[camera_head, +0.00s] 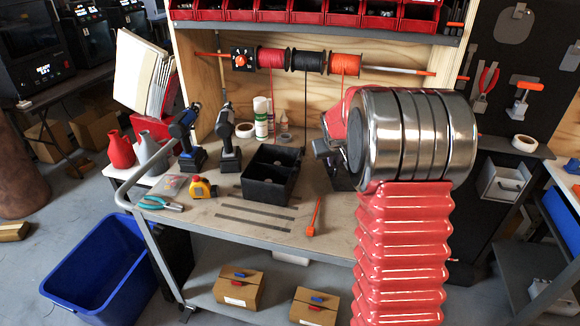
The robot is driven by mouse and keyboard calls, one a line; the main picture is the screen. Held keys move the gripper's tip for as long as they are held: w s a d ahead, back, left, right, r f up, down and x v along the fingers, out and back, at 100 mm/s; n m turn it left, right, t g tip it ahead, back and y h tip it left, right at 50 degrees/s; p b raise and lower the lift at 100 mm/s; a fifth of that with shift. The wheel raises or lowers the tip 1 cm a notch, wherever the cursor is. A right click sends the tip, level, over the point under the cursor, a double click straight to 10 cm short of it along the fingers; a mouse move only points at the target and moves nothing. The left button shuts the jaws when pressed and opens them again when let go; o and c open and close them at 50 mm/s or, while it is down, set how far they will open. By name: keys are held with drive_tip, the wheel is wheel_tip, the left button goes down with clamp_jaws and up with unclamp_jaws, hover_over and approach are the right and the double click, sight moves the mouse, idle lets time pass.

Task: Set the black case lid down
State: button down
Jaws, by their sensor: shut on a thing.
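My gripper (325,149) shows only in part, at the left side of my large silver and red arm, above the workbench. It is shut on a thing. A dark piece (342,180), which looks like the black case lid, shows just below it. Most of this piece and the fingertips are hidden behind my arm. I cannot tell whether the piece touches the bench. A black open box with inner compartments (259,189) stands on the bench to the left of my gripper.
The workbench (255,235) has dark strips and an orange-headed tool (313,219) in front. Bottles (261,118) and a tape roll (245,130) stand behind. Filament spools (307,61) hang above.

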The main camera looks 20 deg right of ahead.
sight(333, 172)
drive_tip(key=shift+w+d, duration=0.1)
drive_tip(key=shift+d, duration=0.15)
drive_tip(key=shift+a, duration=0.1)
drive_tip(key=shift+f, duration=3.1)
drive_tip(key=shift+f, duration=1.9)
drive_tip(key=c, duration=1.9)
unclamp_jaws()
drive_tip(key=shift+o, duration=0.2)
drive_tip(key=shift+a+r, duration=0.1)
